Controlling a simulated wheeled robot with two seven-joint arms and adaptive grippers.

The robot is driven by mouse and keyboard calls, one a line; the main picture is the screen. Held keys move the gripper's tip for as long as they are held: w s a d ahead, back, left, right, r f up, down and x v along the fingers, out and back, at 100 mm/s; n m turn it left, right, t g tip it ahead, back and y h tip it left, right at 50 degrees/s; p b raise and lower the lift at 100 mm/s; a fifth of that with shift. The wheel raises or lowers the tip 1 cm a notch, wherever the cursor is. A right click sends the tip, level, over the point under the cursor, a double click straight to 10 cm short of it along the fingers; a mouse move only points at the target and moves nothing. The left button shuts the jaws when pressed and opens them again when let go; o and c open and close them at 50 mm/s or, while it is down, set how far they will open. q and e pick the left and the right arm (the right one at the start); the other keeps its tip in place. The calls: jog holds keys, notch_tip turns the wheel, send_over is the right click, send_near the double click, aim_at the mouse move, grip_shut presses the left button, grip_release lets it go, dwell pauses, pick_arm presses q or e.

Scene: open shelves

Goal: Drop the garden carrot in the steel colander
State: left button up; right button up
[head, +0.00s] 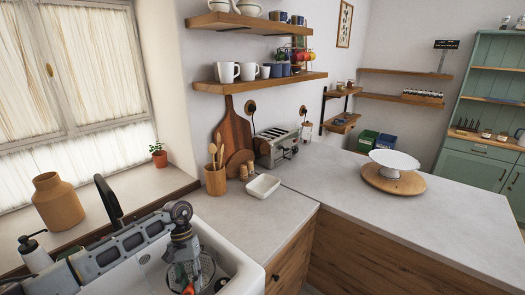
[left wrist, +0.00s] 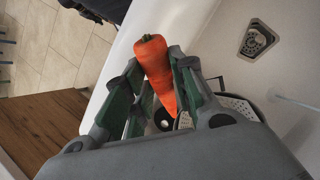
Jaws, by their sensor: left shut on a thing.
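The orange garden carrot (left wrist: 156,68) is held between the two fingers of my left gripper (left wrist: 158,80), with its green-brown top toward the upper part of the left wrist view. In the head view the left gripper (head: 185,272) is low over the sink, and a bit of the carrot (head: 188,289) shows at the bottom edge. The steel colander (head: 208,268) is in the sink, partly hidden behind the gripper. Its perforated rim (left wrist: 240,105) shows below and right of the carrot in the left wrist view. My right gripper is not in view.
The white sink (head: 232,258) has a drain (left wrist: 257,40) and a black faucet (head: 108,200) beside it. A white dish (head: 262,187) and a utensil pot (head: 215,180) stand on the counter behind. A cake stand (head: 395,164) is at right; the counter between is clear.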

pick_arm(q)
jog(key=s+a+f+n+t+h+b, duration=0.1)
jog(key=a+f+n+h+b, duration=0.1)
jog(key=a+f+n+b, duration=0.2)
jog(key=shift+s+a+f+n+b, duration=0.4)
jog(key=shift+a+f+b, duration=0.7)
jog(key=shift+a+b, duration=0.85)
jog(key=shift+d+f+b, duration=0.15)
jog(key=shift+b, duration=0.4)
